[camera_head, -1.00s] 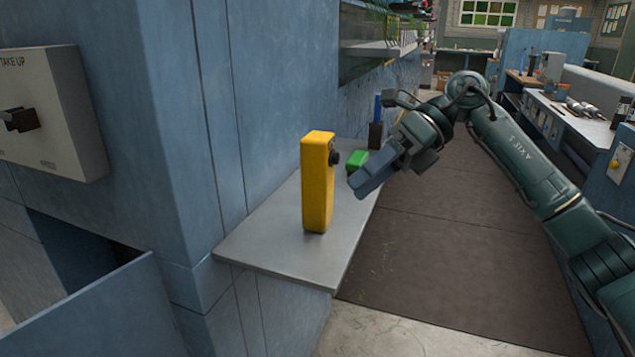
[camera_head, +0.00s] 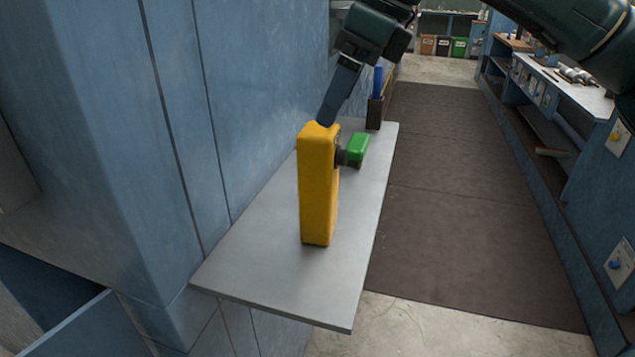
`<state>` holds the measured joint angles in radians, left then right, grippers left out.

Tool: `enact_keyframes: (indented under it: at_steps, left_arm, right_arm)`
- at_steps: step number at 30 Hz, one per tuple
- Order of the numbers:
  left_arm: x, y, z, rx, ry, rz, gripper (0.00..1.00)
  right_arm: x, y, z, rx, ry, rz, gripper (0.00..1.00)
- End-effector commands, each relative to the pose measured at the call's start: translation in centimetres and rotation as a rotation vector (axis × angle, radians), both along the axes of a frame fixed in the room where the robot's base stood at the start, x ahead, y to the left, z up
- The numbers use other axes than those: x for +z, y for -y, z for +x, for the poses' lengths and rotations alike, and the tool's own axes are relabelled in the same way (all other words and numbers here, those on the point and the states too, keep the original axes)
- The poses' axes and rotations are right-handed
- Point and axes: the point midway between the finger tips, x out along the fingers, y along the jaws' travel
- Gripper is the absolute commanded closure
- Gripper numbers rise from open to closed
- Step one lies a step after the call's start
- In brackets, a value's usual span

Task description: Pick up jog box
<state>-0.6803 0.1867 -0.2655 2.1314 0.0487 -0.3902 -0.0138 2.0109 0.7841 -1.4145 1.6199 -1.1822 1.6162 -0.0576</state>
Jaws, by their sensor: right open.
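The jog box (camera_head: 318,195) is a tall yellow box standing upright on a grey shelf (camera_head: 270,270). A dark knob sticks out from its right side near the top. My right gripper (camera_head: 326,120) reaches down from the top of the view, with its fingertips at the box's upper end. It is open, with the fingers overlapping from this angle. Whether the fingertips are behind the box or over its top, or touch it, I cannot tell. My left gripper is not in view.
A green block (camera_head: 358,147) is close to the right of the knob. A dark holder with a blue item (camera_head: 376,105) stands at the shelf's far end. A blue panelled wall (camera_head: 205,120) borders the shelf's left side. The shelf's near end is clear.

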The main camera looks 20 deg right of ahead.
Motion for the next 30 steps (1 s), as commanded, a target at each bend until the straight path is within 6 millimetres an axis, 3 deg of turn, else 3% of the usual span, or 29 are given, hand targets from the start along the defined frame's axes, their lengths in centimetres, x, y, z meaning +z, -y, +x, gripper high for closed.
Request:
enact_keyframes:
  at_steps: [3, 11, 19, 28, 30]
  left_arm:
    - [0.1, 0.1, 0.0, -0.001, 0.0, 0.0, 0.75]
    - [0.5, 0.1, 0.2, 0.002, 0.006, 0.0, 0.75]
    - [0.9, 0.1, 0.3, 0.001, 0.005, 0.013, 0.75]
    - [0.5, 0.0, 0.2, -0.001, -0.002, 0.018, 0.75]
    - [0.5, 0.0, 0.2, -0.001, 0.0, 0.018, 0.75]
  right_arm:
    - [-1.8, -0.6, 0.4, 0.0, -0.001, -0.002, 0.18]
    - [-3.6, -1.2, 0.7, 0.001, -0.001, -0.001, 0.18]
    - [-7.2, -2.2, 1.3, 0.0, -0.001, 0.0, 0.18]
    - [-7.8, -2.4, 1.5, 0.0, 0.001, 0.001, 0.18]
    - [-7.8, -2.4, 1.5, 0.0, 0.001, 0.001, 0.24]
